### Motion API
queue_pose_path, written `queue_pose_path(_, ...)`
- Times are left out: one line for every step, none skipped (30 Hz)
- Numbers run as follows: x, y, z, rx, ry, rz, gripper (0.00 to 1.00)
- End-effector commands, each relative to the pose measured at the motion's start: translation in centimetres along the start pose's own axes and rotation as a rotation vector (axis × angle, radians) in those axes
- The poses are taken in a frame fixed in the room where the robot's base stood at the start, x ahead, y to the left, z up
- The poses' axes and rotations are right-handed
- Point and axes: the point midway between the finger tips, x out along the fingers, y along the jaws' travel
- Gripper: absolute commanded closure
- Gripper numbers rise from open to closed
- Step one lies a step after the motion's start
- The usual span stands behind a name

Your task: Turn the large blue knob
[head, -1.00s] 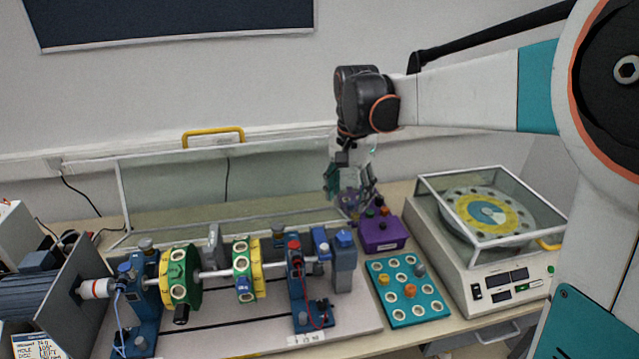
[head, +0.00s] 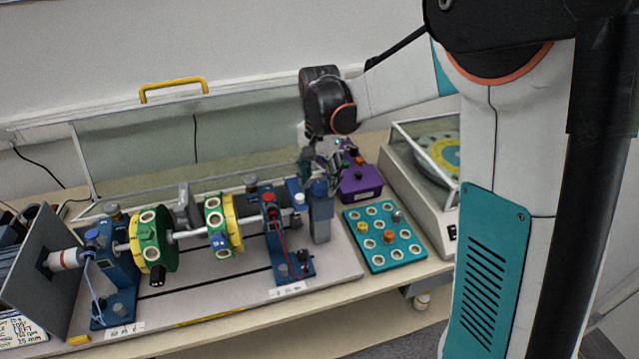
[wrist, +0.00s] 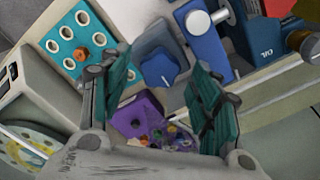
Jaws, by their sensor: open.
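The large blue knob (wrist: 160,68) is star-shaped and sits on a grey-blue block (wrist: 152,40) in the wrist view. In the head view, the block (head: 321,222) stands at the right end of the shaft rig, and the knob on its top (head: 319,187) is partly covered by my gripper. My gripper (head: 320,172) is just above the block's top. In the wrist view my gripper (wrist: 160,68) is open, with a teal-padded finger on each side of the knob and a gap visible at both sides. I cannot tell the remaining height.
A purple box (head: 361,186) with coloured buttons stands behind and right of the block. A teal tray (head: 384,258) with ringed holes lies to the right. The shaft rig with its green and yellow discs (head: 152,240) is to the left. A clear panel (head: 150,150) stands behind.

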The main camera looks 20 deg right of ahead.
Motion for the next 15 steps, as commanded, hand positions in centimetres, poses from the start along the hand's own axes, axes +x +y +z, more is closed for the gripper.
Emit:
queue_pose_path(0.45,-0.02,-0.02,0.0,0.0,0.0,0.43)
queue_pose_path(0.61,-0.02,-0.02,0.0,0.0,0.0,0.43)
queue_pose_path(0.76,-0.02,-0.02,0.0,0.0,0.0,0.43)
queue_pose_path(0.85,-0.02,-0.02,0.0,0.0,0.0,0.43)
queue_pose_path(0.91,-0.01,-0.01,0.0,0.0,0.0,0.43)
queue_pose_path(0.95,-0.01,-0.01,0.0,0.0,0.0,0.43)
queue_pose_path(0.96,-0.01,-0.01,0.0,0.0,0.0,0.43)
queue_pose_path(0.96,-0.01,-0.01,0.0,0.0,0.0,0.43)
queue_pose_path(0.95,-0.01,-0.01,0.0,0.0,0.0,0.43)
queue_pose_path(0.94,-0.01,-0.01,0.0,0.0,0.0,0.43)
queue_pose_path(0.93,-0.01,-0.01,0.0,0.0,0.0,0.43)
queue_pose_path(0.93,-0.01,-0.01,0.0,0.0,0.0,0.43)
queue_pose_path(0.93,-0.01,-0.01,0.0,0.0,0.0,0.45)
queue_pose_path(0.92,-0.01,-0.01,0.0,0.0,0.0,0.52)
queue_pose_path(0.92,0.0,0.0,0.0,0.0,0.0,0.61)
